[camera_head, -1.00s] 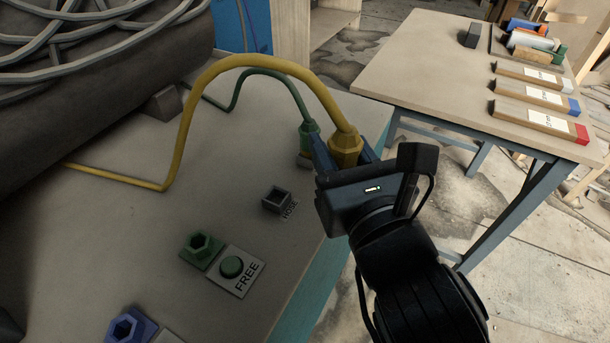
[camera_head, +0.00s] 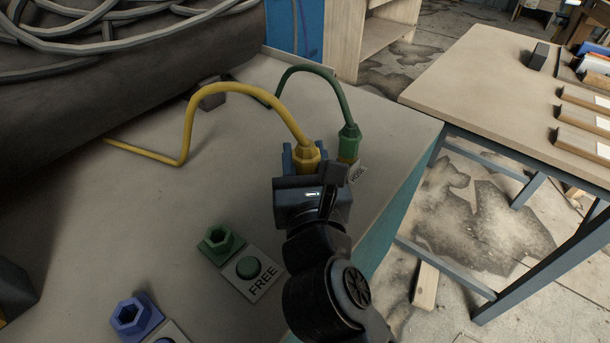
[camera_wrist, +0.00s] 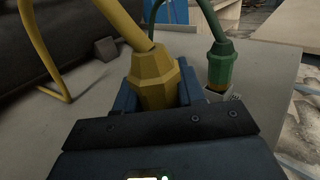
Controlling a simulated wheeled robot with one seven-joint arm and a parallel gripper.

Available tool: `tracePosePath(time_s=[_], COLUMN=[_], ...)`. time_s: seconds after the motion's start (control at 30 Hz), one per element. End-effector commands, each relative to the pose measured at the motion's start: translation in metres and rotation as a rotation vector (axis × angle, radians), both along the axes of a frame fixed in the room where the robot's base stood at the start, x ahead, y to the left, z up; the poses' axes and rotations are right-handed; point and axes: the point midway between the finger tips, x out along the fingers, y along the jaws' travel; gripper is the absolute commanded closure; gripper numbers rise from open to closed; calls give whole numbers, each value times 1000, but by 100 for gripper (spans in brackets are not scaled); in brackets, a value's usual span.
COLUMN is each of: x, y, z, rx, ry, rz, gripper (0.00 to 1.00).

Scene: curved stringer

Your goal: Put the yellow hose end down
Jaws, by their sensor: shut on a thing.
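The yellow hose end (camera_head: 306,158) is a faceted collar at the end of a yellow hose (camera_head: 232,90). My gripper (camera_head: 303,158) is shut on it, with blue fingers on both sides; the wrist view also shows the yellow hose end (camera_wrist: 154,78) between them. It is held roughly upright over the bench top (camera_head: 130,215). My gripper hides its lower end, so I cannot tell whether it touches anything. The small grey square socket seen earlier is hidden, apparently behind my gripper.
A green hose end (camera_head: 349,140) stands upright close to the right, beside a HOSE label (camera_head: 357,174). A green hex fitting (camera_head: 219,243), a FREE button (camera_head: 249,267) and a blue hex fitting (camera_head: 131,315) are nearer. A dark cylinder (camera_head: 90,85) lies behind. A wooden table (camera_head: 490,80) stands right.

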Motion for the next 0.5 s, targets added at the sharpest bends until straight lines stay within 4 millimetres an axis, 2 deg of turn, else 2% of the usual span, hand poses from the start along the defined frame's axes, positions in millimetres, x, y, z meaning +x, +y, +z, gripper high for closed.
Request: tracePosePath(time_s=[0.03, 0.2, 0.5], x=[0, 0, 0], y=[0, 0, 0], z=[-10, -33, -36], rx=[-1, -2, 1], ry=[4, 3, 1], rz=[1, 0, 0], gripper=[96, 96, 96])
